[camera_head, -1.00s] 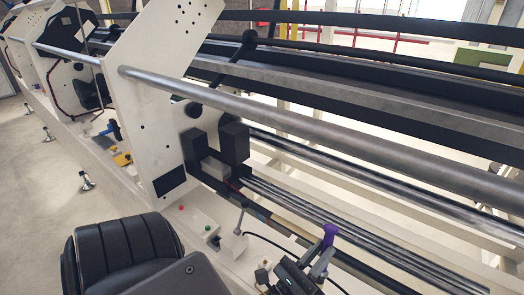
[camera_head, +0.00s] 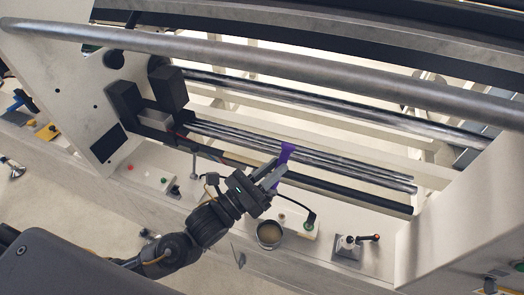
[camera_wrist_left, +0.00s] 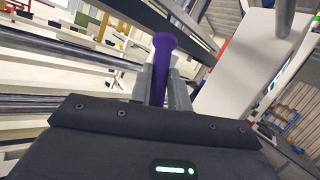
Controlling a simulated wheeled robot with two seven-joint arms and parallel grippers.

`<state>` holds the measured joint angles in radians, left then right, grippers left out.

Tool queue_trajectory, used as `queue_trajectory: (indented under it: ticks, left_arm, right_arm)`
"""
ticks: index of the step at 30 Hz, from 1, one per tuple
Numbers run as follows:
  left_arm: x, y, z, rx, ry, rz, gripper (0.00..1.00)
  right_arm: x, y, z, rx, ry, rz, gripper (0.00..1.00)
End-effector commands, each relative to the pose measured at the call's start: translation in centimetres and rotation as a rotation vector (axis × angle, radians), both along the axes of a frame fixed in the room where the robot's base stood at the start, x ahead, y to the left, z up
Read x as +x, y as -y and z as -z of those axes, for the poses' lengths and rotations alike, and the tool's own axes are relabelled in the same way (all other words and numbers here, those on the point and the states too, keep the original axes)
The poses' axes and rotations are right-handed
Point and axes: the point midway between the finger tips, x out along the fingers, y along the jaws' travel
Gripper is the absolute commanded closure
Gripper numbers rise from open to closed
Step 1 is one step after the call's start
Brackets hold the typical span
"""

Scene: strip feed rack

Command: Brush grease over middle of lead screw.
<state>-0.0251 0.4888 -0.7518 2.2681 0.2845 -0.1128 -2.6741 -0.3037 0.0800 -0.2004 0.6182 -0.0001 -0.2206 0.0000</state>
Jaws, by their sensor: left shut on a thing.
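My left gripper (camera_head: 272,176) is shut on a purple brush (camera_head: 286,153). The brush stands up between the fingers in the left wrist view (camera_wrist_left: 162,60); its bristles are not visible. In the head view the brush overlaps the shiny lead screw (camera_head: 345,169), near the middle of its visible length. I cannot tell whether they touch. The lead screw runs from the dark motor block (camera_head: 150,118) at left to the right-hand plate. A round cup (camera_head: 269,235) with tan content, possibly grease, stands on the ledge below the gripper. My right gripper is not in view.
A thick grey roller (camera_head: 250,58) and a thinner shiny bar (camera_head: 330,108) cross behind the screw. White end plates stand at left (camera_head: 60,75) and right (camera_head: 465,200). A lever box (camera_head: 352,246) stands right of the cup on the ledge.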

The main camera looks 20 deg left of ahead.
Motion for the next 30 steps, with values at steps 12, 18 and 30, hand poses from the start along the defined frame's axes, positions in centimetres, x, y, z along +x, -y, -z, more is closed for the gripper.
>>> queue_trajectory:
  ticks: [12, 18, 30]
  left_arm:
    - [1.6, 8.5, 1.0, 0.437, -0.185, 0.693, 1.00]
    - [3.0, 7.2, 3.3, 0.711, -0.209, 0.921, 1.00]
    - [7.0, -3.5, 4.5, 1.066, -0.244, 0.982, 1.00]
  right_arm:
    - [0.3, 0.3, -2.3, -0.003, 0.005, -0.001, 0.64]
    - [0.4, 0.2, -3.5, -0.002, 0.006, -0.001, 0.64]
    - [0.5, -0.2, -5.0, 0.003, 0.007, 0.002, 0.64]
